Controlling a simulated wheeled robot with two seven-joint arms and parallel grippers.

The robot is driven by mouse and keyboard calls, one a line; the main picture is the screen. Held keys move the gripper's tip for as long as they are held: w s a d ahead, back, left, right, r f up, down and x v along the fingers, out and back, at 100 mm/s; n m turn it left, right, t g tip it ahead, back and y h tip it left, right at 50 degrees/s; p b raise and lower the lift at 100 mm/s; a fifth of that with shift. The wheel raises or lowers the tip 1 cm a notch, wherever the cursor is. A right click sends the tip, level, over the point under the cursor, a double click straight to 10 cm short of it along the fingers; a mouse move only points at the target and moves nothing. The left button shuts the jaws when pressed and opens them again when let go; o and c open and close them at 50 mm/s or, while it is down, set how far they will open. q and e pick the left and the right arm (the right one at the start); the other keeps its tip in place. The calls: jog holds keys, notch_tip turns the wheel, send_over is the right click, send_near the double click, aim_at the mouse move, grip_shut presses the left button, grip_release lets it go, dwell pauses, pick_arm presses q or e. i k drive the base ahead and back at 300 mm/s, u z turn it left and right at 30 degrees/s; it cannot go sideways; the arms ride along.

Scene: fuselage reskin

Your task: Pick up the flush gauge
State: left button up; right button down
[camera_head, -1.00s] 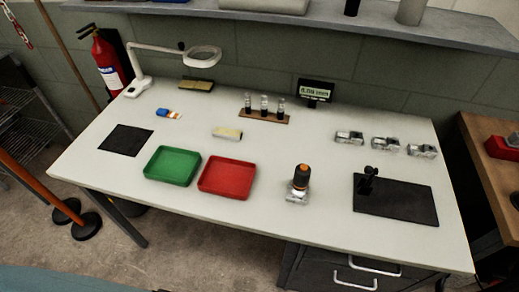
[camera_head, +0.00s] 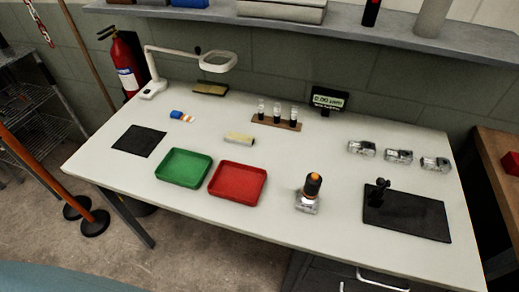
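No thing is labelled as the flush gauge. A black upright tool with an orange top (camera_head: 313,184) stands at the front right of the white table and may be it. It rests on a clear or metallic block (camera_head: 307,206). A small black device (camera_head: 379,191) stands on a dark mat (camera_head: 412,220) farther right; I cannot tell its kind. A small display (camera_head: 328,98) with lit digits stands at the back of the table. Neither of my grippers is in view.
On the table (camera_head: 270,220) are a green tray (camera_head: 184,181), a red tray (camera_head: 237,197), a vial rack (camera_head: 277,122), a magnifier lamp (camera_head: 153,88), a black pad (camera_head: 139,141) and three shiny blocks (camera_head: 398,156). A shelf (camera_head: 300,33) overhangs the back. The front edge is clear.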

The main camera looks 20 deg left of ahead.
aim_at(310, 189)
jog(key=k, duration=1.05)
jog(key=u, duration=0.6)
jog(key=i, duration=1.4)
jog(key=z, duration=0.65)
